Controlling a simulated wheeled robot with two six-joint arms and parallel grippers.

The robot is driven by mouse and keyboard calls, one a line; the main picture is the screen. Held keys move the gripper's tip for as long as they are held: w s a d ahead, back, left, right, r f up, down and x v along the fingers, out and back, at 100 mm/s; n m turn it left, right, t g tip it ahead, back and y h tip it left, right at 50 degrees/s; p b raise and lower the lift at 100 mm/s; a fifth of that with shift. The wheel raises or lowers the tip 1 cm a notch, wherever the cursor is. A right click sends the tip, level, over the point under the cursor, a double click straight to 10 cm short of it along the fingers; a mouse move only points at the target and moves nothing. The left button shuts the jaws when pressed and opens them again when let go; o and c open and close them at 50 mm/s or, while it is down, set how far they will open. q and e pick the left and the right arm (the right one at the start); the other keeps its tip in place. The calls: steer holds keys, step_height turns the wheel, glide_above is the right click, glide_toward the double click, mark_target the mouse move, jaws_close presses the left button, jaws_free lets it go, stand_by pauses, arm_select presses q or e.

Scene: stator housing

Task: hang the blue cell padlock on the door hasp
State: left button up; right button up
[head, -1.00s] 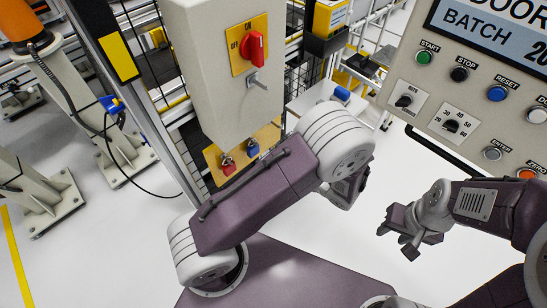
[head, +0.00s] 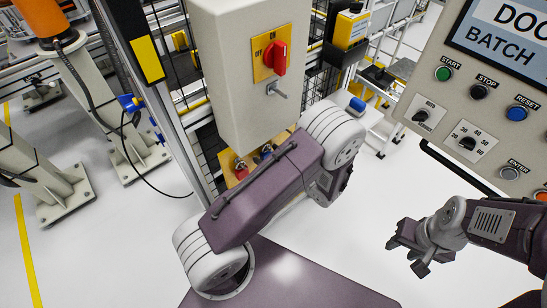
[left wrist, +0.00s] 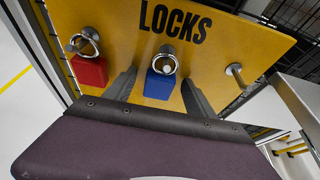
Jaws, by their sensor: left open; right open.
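The blue padlock (left wrist: 160,84) hangs by its shackle on a peg in the middle of the yellow LOCKS board (left wrist: 240,45) in the left wrist view. In the head view it is mostly covered by my left arm. My left gripper (left wrist: 157,80) is open, with one finger on each side of the blue padlock's body and visible gaps. In the head view its fingers are hidden behind my arm. A metal rod (head: 278,90) sticks out below the red switch on the grey cabinet; I cannot tell if it is the door hasp. My right gripper (head: 412,252) is open and empty over the floor.
A red padlock (left wrist: 90,70) hangs left of the blue one, and an empty peg (left wrist: 236,74) is at the right. The grey cabinet (head: 240,110) overhangs the board. A control panel (head: 450,110) stands at the right. Mesh fencing is behind.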

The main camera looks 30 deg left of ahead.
mark_target(268, 155)
arm_select(q)
jaws_close()
steer(key=shift+d+r+p, duration=0.2)
steer(key=shift+r+p, duration=0.35)
steer(key=shift+r, duration=0.05)
steer(key=shift+s, duration=0.1)
steer(key=shift+s+d, duration=0.3)
steer(key=shift+d, duration=0.4)
steer(key=shift+s+d, duration=0.25)
steer(key=shift+d, duration=0.45)
